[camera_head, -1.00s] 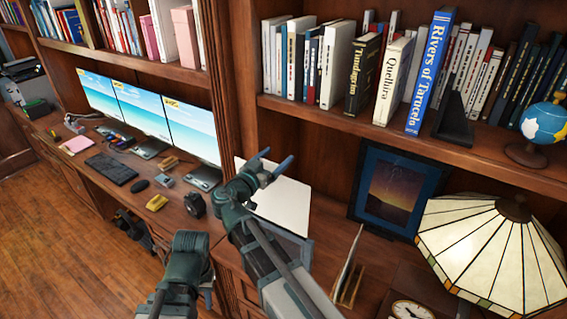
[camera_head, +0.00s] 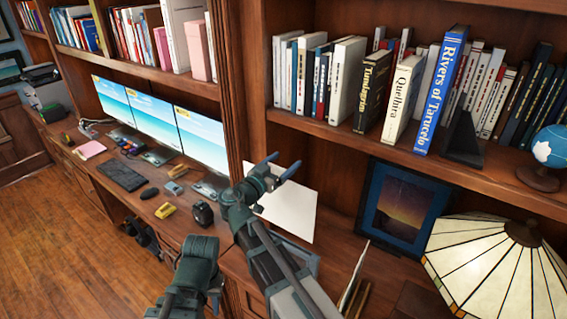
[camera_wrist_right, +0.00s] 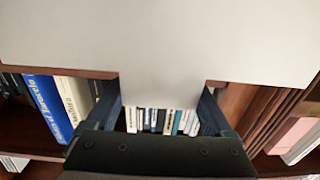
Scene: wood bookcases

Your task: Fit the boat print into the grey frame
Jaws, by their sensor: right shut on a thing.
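A plain pale sheet (camera_head: 290,215), likely the boat print seen from its blank side, shows behind my right gripper (camera_head: 280,167). In the right wrist view the sheet (camera_wrist_right: 160,45) fills the top, with a tab reaching down between the fingers of my right gripper (camera_wrist_right: 160,100), which is shut on it. No boat picture is visible. A grey edge (camera_head: 303,258), possibly the grey frame, shows low beside my right arm and is mostly hidden. My left arm's end (camera_head: 195,265) is low at centre-left; its fingers cannot be made out.
A dark frame with a sunset picture (camera_head: 400,208) leans at the back of the counter. A stained-glass lamp (camera_head: 500,265) stands at right, under a shelf of books (camera_head: 400,95) and a globe (camera_head: 555,147). Monitors (camera_head: 200,140) and small items crowd the desk at left.

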